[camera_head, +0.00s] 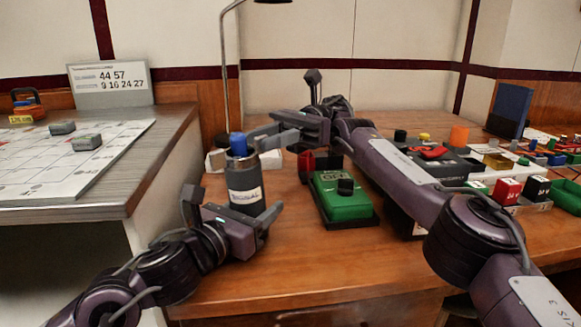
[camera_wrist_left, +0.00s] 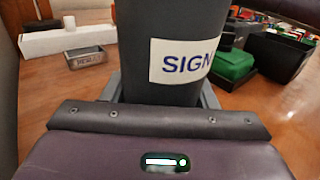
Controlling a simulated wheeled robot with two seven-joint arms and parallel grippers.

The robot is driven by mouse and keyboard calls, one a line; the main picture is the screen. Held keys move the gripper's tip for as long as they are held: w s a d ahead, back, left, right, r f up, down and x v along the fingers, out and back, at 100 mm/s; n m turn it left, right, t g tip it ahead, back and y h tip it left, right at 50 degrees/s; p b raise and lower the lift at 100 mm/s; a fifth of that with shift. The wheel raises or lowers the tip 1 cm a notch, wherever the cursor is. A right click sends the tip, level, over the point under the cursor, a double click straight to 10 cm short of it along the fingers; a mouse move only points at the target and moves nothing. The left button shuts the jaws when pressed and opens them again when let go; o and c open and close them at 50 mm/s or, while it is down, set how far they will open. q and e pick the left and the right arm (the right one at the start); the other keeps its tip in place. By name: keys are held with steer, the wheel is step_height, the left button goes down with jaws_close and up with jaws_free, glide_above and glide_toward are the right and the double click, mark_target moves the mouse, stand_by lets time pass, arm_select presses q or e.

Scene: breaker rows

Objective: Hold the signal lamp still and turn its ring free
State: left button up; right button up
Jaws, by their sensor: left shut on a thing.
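The signal lamp (camera_head: 246,187) is a dark grey upright cylinder with a white label and a blue top (camera_head: 238,145). It stands near the left end of the wooden bench. My left gripper (camera_head: 246,208) is shut on the lamp's lower body; the left wrist view shows the lamp body (camera_wrist_left: 156,25) upright between the fingers. My right gripper (camera_head: 262,139) reaches in from the right, its fingers at the height of the lamp's top, beside the blue part. I cannot tell whether they touch the ring or how far apart they are. The ring is partly hidden there.
A green box (camera_head: 341,196) with a black knob stands right of the lamp. Black and red units (camera_head: 508,190) and small coloured parts crowd the right side. A grey-edged table (camera_head: 120,200) with a white sheet adjoins on the left. Bare wood lies in front of the green box.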

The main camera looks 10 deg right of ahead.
steer(key=shift+d+r+t+y, duration=0.1)
steer(key=shift+d+t+y, duration=0.1)
steer(key=shift+t+y, duration=0.15)
